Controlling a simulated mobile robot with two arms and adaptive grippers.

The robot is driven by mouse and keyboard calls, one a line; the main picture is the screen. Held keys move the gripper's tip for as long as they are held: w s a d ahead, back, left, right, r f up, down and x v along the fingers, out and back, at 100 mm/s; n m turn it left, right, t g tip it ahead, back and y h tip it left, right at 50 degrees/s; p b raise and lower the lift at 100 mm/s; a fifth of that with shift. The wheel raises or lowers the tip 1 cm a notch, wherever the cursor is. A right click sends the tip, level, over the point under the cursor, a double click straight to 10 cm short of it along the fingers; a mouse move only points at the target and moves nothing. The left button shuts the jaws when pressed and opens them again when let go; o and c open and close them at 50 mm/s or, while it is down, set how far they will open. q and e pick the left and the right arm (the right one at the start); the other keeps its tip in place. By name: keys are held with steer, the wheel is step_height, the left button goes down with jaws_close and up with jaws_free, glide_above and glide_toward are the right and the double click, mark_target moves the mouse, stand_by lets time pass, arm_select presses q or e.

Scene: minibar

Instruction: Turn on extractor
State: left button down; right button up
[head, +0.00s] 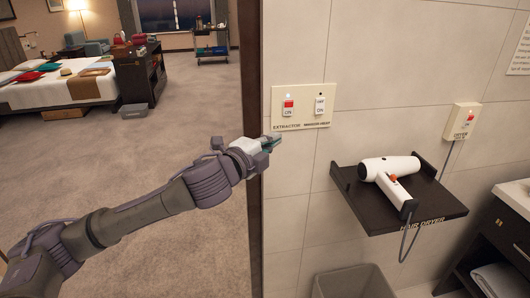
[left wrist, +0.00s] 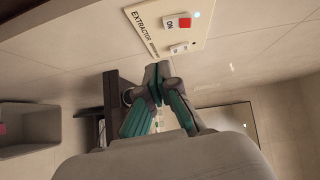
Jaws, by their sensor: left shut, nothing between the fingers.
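A cream switch panel (head: 302,121) is on the tiled wall just right of the door frame. The extractor switch (head: 289,107) is on its left half, above the word EXTRACTOR. It shows a red part on top and ON below, with a small pale light above it. A second switch (head: 320,106) sits to its right. In the left wrist view the extractor switch (left wrist: 178,23) is at the top, with a bright light beside it. My left gripper (head: 274,143) is shut and empty, below the panel and apart from the switch. My right gripper is not in view.
The door frame (head: 249,90) stands close beside my left gripper. A dark shelf (head: 440,206) with a white hair dryer (head: 390,172) juts from the wall at right. A grey bin (head: 352,283) is below it. A dryer switch box (head: 461,120) is further right.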

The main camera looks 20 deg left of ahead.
arm_select(q)
steer(key=v, duration=0.3)
steer(key=shift+s+d+f+b, duration=0.1)
steer(key=shift+s+d+b, duration=0.1)
steer(key=shift+s+b, duration=0.1)
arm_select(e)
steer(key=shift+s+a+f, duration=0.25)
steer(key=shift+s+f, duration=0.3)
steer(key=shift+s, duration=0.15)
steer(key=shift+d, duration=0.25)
